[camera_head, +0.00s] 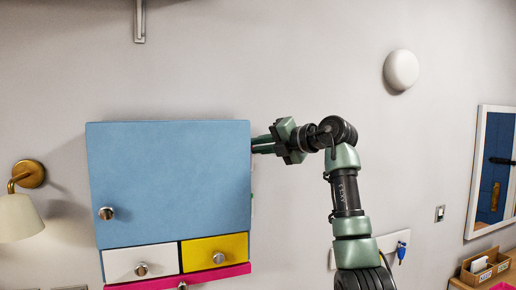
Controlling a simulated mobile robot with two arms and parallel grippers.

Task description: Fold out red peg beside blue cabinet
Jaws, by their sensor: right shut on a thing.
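The blue cabinet (168,185) hangs on the wall at left centre, its door shut, with a round knob at the lower left. My right gripper (260,145) reaches in from the right, level with the upper part of the cabinet's right side. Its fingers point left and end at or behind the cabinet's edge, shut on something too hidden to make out. No red peg can be made out beside the cabinet. A small green bit shows at the cabinet's right edge, lower down. My left gripper is not in view.
A white drawer (140,263), a yellow drawer (215,251) and a pink drawer (215,274) sit below the door. A wall lamp (20,215) is at left. A white rail (388,244) with a blue item (401,252) is partly behind my right arm.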

